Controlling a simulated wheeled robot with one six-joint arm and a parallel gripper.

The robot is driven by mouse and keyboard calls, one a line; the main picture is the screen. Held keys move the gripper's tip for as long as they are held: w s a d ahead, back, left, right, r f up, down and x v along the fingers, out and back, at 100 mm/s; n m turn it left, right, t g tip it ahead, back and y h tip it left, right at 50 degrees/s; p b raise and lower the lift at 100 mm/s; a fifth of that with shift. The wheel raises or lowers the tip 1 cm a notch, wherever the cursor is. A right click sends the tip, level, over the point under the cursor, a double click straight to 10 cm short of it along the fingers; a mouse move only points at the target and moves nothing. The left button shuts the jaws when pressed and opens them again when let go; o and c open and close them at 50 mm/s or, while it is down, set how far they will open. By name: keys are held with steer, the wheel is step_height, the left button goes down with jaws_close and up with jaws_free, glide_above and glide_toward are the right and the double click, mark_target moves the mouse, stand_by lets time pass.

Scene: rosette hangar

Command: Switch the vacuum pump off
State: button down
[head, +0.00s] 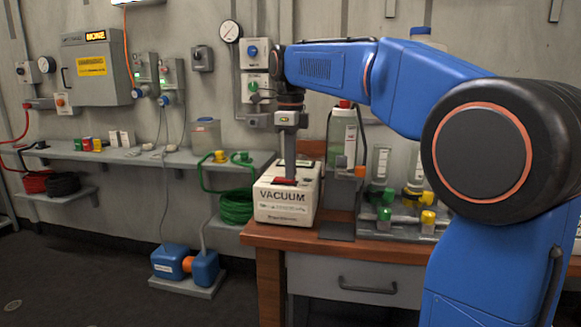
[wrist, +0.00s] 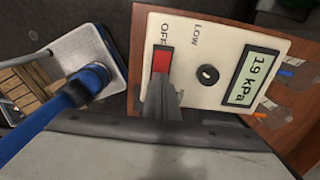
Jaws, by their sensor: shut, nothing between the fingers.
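The vacuum pump is a cream box marked VACUUM (head: 286,208) on the left end of the wooden bench. Its top panel (wrist: 200,40) fills the middle of the wrist view. A red rocker switch (wrist: 161,62) sits there with OFF lettered at its far end; the lettering at its near end is mostly hidden. A black knob marked LOW and a display (wrist: 253,78) reading 1.9 kPa are beside it. My gripper (head: 289,176) points down over the box. In the wrist view its shut, empty fingers (wrist: 160,88) cover the switch's near end. I cannot tell whether they touch it.
A tall bottle (head: 341,140) and a rack with green and yellow capped parts (head: 400,220) stand right of the pump. A green hose coil (head: 236,206) hangs left of it. Blue containers (head: 170,260) stand on the floor. Wall boxes are behind.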

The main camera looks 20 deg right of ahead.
steer(key=shift+d+f, duration=0.1)
stand_by(0.3)
steer(key=shift+a, duration=0.2)
steer(key=shift+w+a+r, duration=0.25)
steer(key=shift+w+a, duration=0.1)
steer(key=shift+a, duration=0.15)
